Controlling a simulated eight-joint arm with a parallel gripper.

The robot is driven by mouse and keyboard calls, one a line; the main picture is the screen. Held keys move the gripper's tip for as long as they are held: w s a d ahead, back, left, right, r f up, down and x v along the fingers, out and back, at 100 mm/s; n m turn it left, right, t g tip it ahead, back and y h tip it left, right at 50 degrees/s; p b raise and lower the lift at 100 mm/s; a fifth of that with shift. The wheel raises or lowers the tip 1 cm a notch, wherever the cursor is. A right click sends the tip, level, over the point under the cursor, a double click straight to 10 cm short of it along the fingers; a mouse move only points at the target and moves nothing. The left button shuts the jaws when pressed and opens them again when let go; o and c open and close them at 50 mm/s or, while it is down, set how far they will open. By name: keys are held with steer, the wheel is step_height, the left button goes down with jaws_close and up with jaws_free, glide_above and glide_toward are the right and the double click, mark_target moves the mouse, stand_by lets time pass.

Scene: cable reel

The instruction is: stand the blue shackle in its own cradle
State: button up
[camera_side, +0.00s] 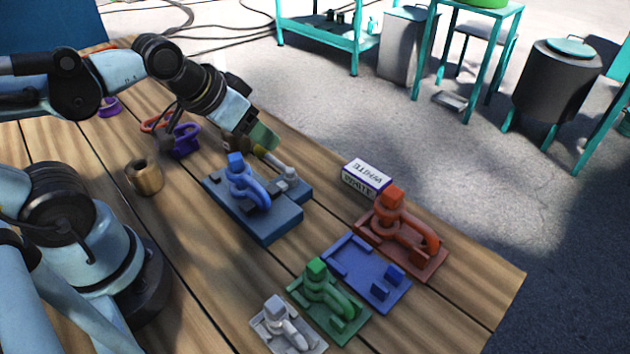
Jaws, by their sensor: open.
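The blue shackle (244,181), with a square block at its head, rests on a large slate-blue base (274,229) near the middle of the table. An empty blue cradle (362,266), with raised edges and a small block, lies flat to the lower right, between the red and green cradles. My gripper (252,143) is open, above and just behind the slate-blue base. It is apart from the shackle as far as I can see. Its far finger is greenish; the near finger is partly hidden against the clutter behind it.
A red shackle in a red cradle (428,266), a green one (318,292) and a grey one (283,325) flank the empty cradle. A white box (367,178) stands behind.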

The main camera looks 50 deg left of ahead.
mark_target(252, 181)
steer(key=c, duration=0.4)
steer(key=shift+d+n+g, duration=0.1)
steer(key=shift+n+g, duration=0.2)
steer(key=shift+n, duration=0.4)
steer(key=shift+c, duration=0.4)
steer(key=s+n+g, duration=0.1)
steer(key=n+g, duration=0.1)
steer(key=n, duration=0.3)
steer(key=s+d+n+g, duration=0.1)
steer(key=n+g, duration=0.1)
steer(key=n, duration=0.4)
steer(key=s+d+r+n+g, duration=0.1)
steer(key=n+g, duration=0.1)
steer(key=n, duration=0.3)
steer(key=shift+d+g, duration=0.1)
steer(key=shift+g, duration=0.2)
steer(key=shift+n, duration=0.3)
steer(key=shift+f, duration=4)
jaws_close()
